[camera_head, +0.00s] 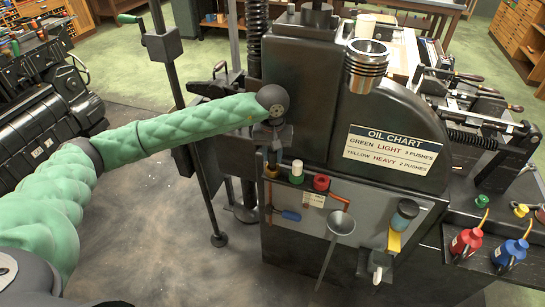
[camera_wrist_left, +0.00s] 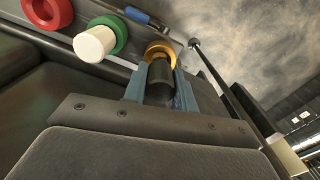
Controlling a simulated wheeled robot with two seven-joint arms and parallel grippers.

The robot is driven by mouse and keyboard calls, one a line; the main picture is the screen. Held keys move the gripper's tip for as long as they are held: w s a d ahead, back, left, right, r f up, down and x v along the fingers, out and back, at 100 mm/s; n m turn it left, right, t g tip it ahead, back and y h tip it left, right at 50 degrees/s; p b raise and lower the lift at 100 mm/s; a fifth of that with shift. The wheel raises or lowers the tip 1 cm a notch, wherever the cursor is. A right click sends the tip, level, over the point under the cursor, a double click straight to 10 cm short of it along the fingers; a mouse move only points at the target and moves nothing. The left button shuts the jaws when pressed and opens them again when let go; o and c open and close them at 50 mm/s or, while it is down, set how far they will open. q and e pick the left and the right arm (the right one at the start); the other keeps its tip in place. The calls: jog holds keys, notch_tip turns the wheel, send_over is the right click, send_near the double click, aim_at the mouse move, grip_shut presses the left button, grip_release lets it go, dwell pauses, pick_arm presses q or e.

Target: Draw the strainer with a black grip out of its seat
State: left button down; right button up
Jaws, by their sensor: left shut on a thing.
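The strainer's black grip (camera_wrist_left: 161,84) stands between the two blue-grey fingers of my left gripper (camera_wrist_left: 160,88) in the left wrist view. The fingers are shut on it. A yellow-brass ring (camera_wrist_left: 160,50) surrounds the strainer just beyond the fingertips; how deep the strainer sits in it is hidden. In the head view my left gripper (camera_head: 272,157) points down at the yellow ring (camera_head: 271,171) on the left end of the machine's ledge. The gripper largely hides the strainer there. My right gripper is not in view.
A white grip (camera_head: 297,168) in a green ring and a red ring (camera_head: 321,183) stand just right of my gripper. A funnel (camera_head: 341,225), a blue-handled tool (camera_head: 290,215) and the oil chart (camera_head: 393,149) are on the machine front. A dark upright post (camera_wrist_left: 215,75) is close by.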

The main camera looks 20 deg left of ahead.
pick_arm(q)
jog(key=shift+r, duration=1.7)
